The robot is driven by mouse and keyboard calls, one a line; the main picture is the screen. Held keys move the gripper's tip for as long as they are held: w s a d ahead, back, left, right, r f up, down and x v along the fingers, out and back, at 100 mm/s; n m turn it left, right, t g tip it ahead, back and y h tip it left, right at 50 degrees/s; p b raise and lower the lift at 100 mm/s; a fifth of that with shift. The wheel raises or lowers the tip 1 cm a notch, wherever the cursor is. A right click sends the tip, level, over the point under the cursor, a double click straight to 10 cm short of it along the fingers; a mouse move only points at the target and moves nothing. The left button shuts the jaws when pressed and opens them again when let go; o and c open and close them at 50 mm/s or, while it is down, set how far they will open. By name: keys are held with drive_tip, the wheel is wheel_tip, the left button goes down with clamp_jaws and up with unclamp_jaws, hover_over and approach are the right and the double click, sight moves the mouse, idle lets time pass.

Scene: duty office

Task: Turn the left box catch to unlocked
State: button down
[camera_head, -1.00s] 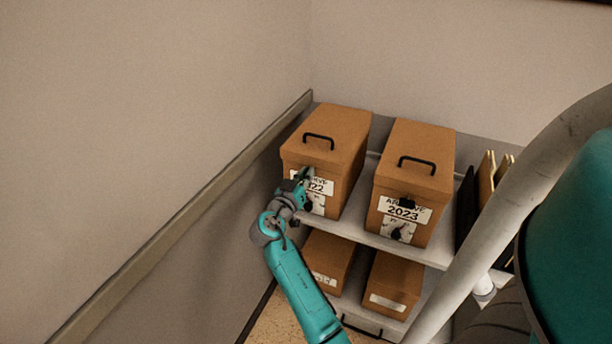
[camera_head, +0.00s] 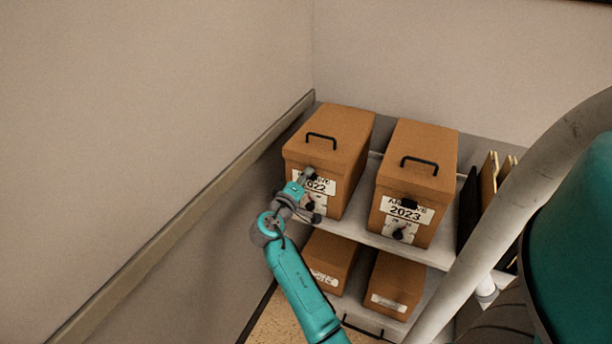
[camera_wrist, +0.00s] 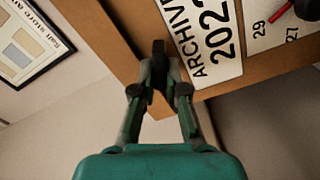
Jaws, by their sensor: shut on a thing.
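The left box (camera_head: 335,150) is a brown archive box with a lid handle, standing on the upper shelf. Its white label reads "ARCHIVE" and a year ending in 22 in the head view. My gripper (camera_head: 308,180) is at the upper front of this box. In the wrist view, my gripper (camera_wrist: 159,82) is shut on the small black catch (camera_wrist: 158,48), beside the label (camera_wrist: 205,38). The fingers hide much of the catch, so its exact setting cannot be read. A dial plate (camera_wrist: 262,25) with a black, red-marked knob shows at the upper right.
The right box (camera_head: 420,150), labelled 2023, stands close beside on the same shelf (camera_head: 365,232), with its own black catch (camera_head: 409,203). Smaller boxes (camera_head: 330,262) sit below. The wall is close on the left. A framed chart (camera_wrist: 30,48) shows in the wrist view.

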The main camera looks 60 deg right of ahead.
drive_tip(key=n, duration=0.4)
drive_tip(key=shift+f+n, duration=0.2)
drive_tip(key=shift+n, duration=0.2)
drive_tip(key=shift+w, duration=0.1)
drive_tip(key=c, duration=1.2)
unclamp_jaws()
drive_tip(key=s+a, duration=0.1)
drive_tip(key=a, duration=1.1)
